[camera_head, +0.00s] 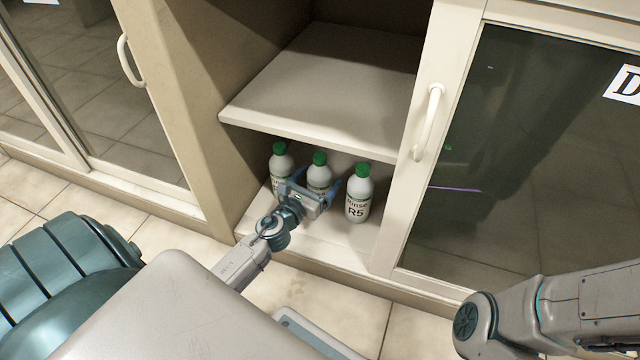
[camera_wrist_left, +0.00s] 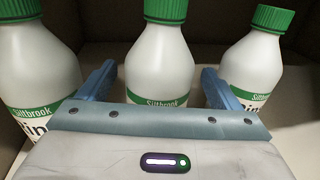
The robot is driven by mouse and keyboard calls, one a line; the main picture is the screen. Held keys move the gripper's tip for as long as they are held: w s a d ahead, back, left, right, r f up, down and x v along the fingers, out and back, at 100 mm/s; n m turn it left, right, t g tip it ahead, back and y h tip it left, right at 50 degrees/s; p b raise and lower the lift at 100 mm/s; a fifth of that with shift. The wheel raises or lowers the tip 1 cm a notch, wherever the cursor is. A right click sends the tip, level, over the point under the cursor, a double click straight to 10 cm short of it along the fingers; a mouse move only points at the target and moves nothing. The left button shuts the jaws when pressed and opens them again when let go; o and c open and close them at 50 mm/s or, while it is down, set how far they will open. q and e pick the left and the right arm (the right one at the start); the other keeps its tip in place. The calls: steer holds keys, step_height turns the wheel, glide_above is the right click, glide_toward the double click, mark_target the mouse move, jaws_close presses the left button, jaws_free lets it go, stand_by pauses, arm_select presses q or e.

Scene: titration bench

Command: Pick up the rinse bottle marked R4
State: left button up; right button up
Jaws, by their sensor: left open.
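Three white rinse bottles with green caps stand in a row on the floor of an open cabinet. The right bottle (camera_head: 358,195) reads "Rinse R5". The middle bottle (camera_head: 319,174) stands behind my left gripper (camera_head: 310,187), which hides its mark. The left bottle (camera_head: 279,165) has its label mostly covered, so its mark cannot be read. No R4 mark is legible. In the left wrist view, my open left gripper (camera_wrist_left: 158,72) has one finger on each side of the middle bottle (camera_wrist_left: 160,62), with gaps between the fingers and the bottle.
A shelf board (camera_head: 325,90) lies above the bottles. A cabinet frame post (camera_head: 412,150) and a dark glass door with a white handle (camera_head: 429,122) stand to the right. The left bottle (camera_wrist_left: 35,70) and right bottle (camera_wrist_left: 250,65) stand close outside the fingers.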

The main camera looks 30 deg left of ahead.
arm_select(q)
steer(key=shift+w+a, duration=0.1)
steer(key=shift+w, duration=1.45)
steer(key=shift+c, duration=0.3)
steer(key=c, duration=1.4)
steer(key=shift+r, duration=0.1)
steer(key=shift+r+p, duration=0.1)
steer(key=shift+p, duration=0.2)
